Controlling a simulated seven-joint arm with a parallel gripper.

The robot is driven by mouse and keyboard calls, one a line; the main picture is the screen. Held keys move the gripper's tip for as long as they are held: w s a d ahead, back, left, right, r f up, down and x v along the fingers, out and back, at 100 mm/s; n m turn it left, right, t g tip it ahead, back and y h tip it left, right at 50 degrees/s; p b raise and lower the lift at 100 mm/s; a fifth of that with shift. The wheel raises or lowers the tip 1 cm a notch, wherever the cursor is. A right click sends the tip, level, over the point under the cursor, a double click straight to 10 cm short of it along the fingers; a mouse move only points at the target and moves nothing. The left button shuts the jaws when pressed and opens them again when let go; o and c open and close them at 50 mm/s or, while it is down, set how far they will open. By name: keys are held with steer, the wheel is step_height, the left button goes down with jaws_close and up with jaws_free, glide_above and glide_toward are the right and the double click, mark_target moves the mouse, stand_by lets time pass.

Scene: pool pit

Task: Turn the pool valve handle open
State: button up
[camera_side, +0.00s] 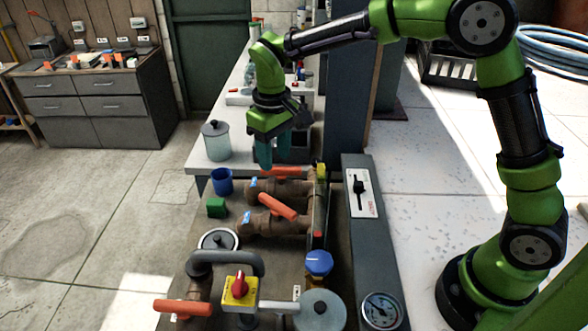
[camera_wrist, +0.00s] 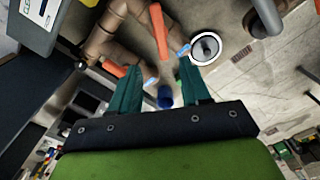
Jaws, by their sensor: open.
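Several orange handles sit on brown pipes. The far orange handle (camera_side: 286,171) lies just below and right of my gripper (camera_side: 268,160) in the side view. A second orange handle (camera_side: 277,206) lies slanted on the nearer pipe, and a third orange handle (camera_side: 183,307) is at the front left. Which one is the pool valve handle I cannot tell. In the wrist view, my gripper (camera_wrist: 159,68) has its two teal fingers apart, with no handle between them. One orange handle (camera_wrist: 160,32) shows beyond the fingertips, another (camera_wrist: 113,69) left of the left finger.
A blue cup (camera_side: 222,181), a green block (camera_side: 216,207) and a lidded jar (camera_side: 216,141) stand left of the pipes. A yellow box with a red knob (camera_side: 239,287), a blue knob (camera_side: 319,263) and a gauge (camera_side: 381,309) are in front. A grey panel (camera_side: 361,228) runs along the right.

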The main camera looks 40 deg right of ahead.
steer(key=shift+r, duration=1.7)
steer(key=w+d+f+g+h, duration=0.2)
steer(key=w+f+g, duration=0.1)
steer(key=w+f, duration=0.25)
step_height(320, 180, up, 4)
steer(key=a+g+y, duration=0.1)
steer(key=a, duration=0.1)
glide_toward(281, 205)
steer(key=x, duration=0.8)
steer(key=shift+s+f, duration=0.15)
steer(key=shift+f, duration=0.2)
